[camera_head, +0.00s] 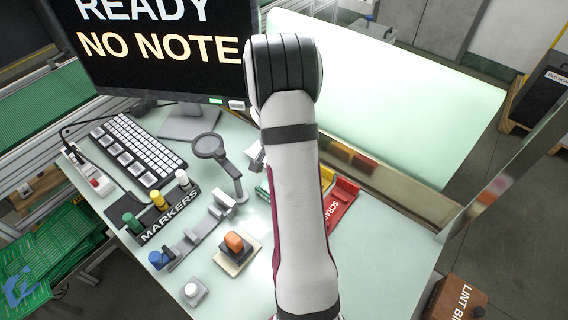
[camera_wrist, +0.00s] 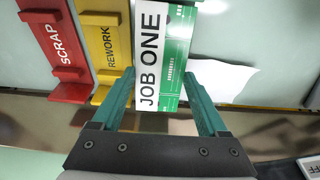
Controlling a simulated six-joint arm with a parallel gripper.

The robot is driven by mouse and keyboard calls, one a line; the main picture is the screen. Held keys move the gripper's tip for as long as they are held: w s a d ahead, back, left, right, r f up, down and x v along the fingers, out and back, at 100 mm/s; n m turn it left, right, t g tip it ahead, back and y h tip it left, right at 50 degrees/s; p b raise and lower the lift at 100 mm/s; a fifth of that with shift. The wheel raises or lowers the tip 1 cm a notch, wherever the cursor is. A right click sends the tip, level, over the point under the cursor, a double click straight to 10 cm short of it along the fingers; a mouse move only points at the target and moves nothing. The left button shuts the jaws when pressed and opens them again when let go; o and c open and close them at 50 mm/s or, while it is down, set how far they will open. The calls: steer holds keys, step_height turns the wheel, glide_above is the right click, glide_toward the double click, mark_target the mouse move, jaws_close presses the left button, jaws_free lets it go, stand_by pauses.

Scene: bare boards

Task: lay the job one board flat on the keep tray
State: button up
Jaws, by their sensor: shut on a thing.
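In the wrist view, the job one board (camera_wrist: 178,62) is a green circuit board with a white "JOB ONE" label strip. My gripper (camera_wrist: 161,78) is shut on it, a teal finger along each side. The keep tray cannot be made out in the wrist view; the board may cover it. In the head view, my arm hides the gripper and most of the tray area. A small green patch (camera_head: 263,188) shows left of the arm; I cannot tell whether it is the board or a tray.
A red "SCRAP" tray (camera_wrist: 57,48) and a yellow "REWORK" tray (camera_wrist: 102,48) stand left of the board. A white sheet (camera_wrist: 222,78) lies to its right. A magnifier (camera_head: 212,148), marker rack (camera_head: 168,214), keyboard (camera_head: 130,150) and monitor (camera_head: 160,50) occupy the bench's left side.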

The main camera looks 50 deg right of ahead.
steer(key=shift+f, duration=0.4)
steer(key=o, duration=1.3)
steer(key=v, duration=1.5)
steer(key=shift+r, duration=0.4)
steer(key=v, duration=0.7)
steer(key=shift+r, duration=0.25)
steer(key=shift+a, duration=0.15)
